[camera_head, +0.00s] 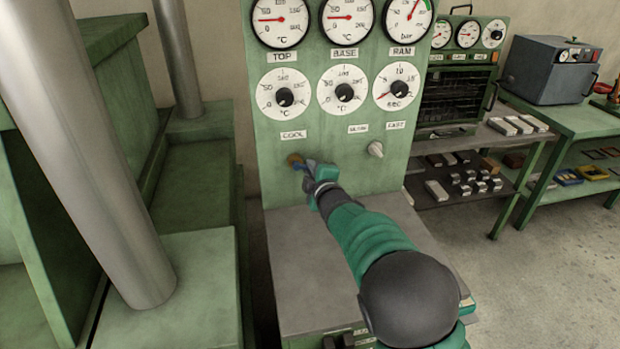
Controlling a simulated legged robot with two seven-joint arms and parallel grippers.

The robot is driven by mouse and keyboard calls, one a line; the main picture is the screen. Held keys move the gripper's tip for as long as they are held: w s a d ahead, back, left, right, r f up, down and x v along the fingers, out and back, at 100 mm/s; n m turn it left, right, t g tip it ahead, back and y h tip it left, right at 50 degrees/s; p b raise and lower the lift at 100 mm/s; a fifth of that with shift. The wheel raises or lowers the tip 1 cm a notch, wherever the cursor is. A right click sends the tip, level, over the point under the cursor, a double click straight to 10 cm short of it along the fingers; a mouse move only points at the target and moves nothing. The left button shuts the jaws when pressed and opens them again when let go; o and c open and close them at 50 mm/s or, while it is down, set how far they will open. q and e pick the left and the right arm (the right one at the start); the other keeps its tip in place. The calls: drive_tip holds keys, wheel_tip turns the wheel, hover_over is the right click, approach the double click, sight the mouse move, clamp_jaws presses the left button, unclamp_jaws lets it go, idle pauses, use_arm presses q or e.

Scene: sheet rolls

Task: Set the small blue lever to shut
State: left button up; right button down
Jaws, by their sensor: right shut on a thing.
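The small blue lever (301,166) is on the green control panel, below the label COOL, with a brass-coloured hub (294,158) at its upper left. My right gripper (309,173) is shut on the lever, and its fingers hide much of it. From what shows, the lever slants down to the right from the hub; its exact setting is hard to tell. My right arm reaches up to it from the lower right. My left gripper is not in view.
The panel (265,182) carries gauges, dials and a pale knob (376,149) right of my gripper. A grey ledge (300,250) lies below. A steel column (90,150) and green press parts stand at left. Benches with metal blocks (437,190) stand at right.

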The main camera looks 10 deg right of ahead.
drive_tip(key=shift+a+r+n+h+b, duration=0.1)
drive_tip(key=shift+r+n+h+b, duration=0.1)
drive_tip(key=shift+n+b, duration=0.35)
drive_tip(key=shift+r+n+h+b, duration=0.1)
drive_tip(key=shift+n+h+b, duration=0.15)
drive_tip(key=shift+n, duration=0.5)
drive_tip(key=c, duration=1.6)
unclamp_jaws()
drive_tip(key=shift+c, duration=0.2)
drive_tip(key=shift+o, duration=0.9)
drive_tip(key=shift+r, duration=0.15)
